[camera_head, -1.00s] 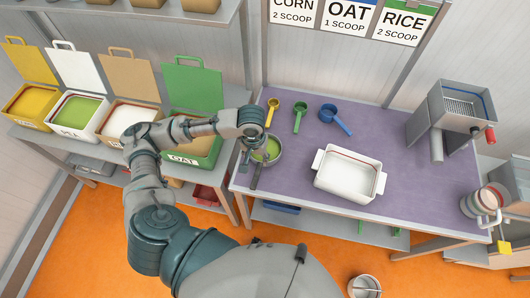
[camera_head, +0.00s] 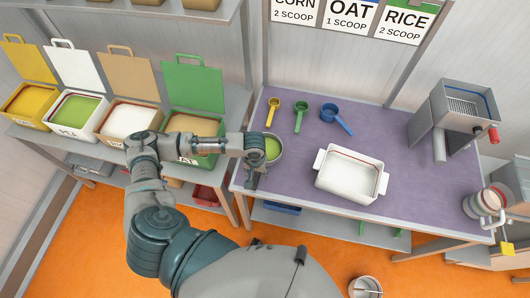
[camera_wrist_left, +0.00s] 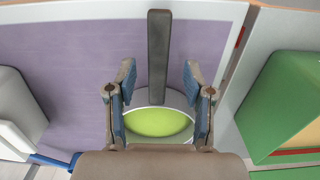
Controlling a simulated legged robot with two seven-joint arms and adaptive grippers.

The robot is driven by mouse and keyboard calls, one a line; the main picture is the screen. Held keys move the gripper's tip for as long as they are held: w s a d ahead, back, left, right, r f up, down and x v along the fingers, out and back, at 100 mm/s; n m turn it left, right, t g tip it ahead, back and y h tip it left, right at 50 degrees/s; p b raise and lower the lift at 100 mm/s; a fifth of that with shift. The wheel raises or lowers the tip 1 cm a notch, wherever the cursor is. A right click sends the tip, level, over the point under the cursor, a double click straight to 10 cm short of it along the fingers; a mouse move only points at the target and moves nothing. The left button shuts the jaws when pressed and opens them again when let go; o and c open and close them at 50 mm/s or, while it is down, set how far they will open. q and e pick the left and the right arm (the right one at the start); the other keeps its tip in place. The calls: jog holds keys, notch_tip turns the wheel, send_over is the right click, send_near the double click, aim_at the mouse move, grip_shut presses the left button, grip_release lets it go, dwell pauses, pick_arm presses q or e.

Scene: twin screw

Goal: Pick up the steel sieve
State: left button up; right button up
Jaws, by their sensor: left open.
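The steel sieve (camera_head: 274,149) is a round metal bowl with green contents at the left end of the purple table. It also shows in the left wrist view (camera_wrist_left: 134,123), with its long dark handle (camera_wrist_left: 158,40) pointing up the picture. My left gripper (camera_head: 252,178) is over the handle side of the sieve and hides the handle in the head view. In the left wrist view my left gripper (camera_wrist_left: 159,77) is open, one finger on each side of the handle, with visible gaps to it. My right gripper is not in view.
A white tray (camera_head: 325,190) stands right of the sieve. Yellow (camera_head: 273,105), green (camera_head: 301,108) and blue (camera_head: 330,111) scoops lie behind. A steel machine (camera_head: 447,118) stands at the right end. Several open bins, including a green one (camera_head: 209,159), are on the left shelf.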

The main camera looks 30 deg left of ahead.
pick_arm(q)
jog(key=shift+f, duration=1.4)
jog(key=shift+w+d, duration=0.1)
grip_shut()
jog(key=shift+r, duration=0.1)
